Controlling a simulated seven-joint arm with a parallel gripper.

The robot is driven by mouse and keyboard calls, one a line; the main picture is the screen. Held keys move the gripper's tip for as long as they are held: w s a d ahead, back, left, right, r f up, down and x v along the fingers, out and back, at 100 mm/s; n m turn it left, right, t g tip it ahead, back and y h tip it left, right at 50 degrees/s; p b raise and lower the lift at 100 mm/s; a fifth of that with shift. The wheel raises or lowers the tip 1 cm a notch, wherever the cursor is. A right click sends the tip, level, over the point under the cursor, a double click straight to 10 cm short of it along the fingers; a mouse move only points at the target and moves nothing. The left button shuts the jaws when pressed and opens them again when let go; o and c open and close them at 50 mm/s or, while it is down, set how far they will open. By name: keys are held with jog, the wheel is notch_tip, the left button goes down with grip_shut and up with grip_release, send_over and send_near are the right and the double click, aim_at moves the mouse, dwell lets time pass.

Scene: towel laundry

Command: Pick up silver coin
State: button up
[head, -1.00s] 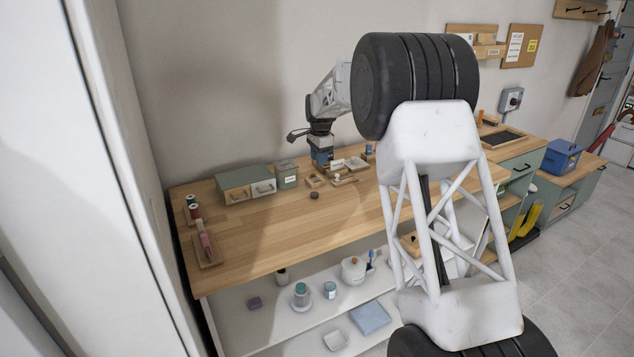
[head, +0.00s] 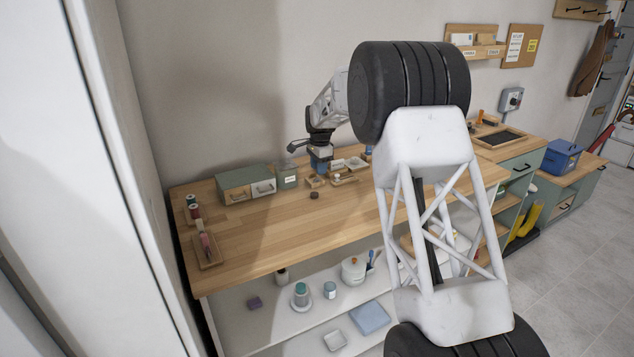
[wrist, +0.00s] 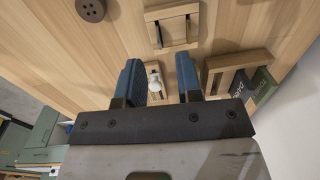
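I cannot clearly make out a silver coin in any view. In the wrist view, a small pale, shiny rounded item (wrist: 154,80) sits on a small wooden holder (wrist: 160,97), seen between my fingers; its shape is too small to tell. My gripper (wrist: 160,72) is open, its two blue fingers well apart with nothing held. In the head view, my gripper (head: 320,166) points down over the back of the wooden workbench (head: 260,232), close to small wooden trays. The fingertips are partly hidden there.
A square wooden tray (wrist: 153,14) lies beyond my fingers. A green canister (head: 287,176) and drawer box (head: 246,184) stand left. The front of the bench is mostly clear.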

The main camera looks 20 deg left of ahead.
aim_at(317, 180)
jog(key=shift+a+f, duration=0.1)
jog(key=shift+f, duration=1.95)
jog(key=shift+c, duration=0.2)
grip_shut()
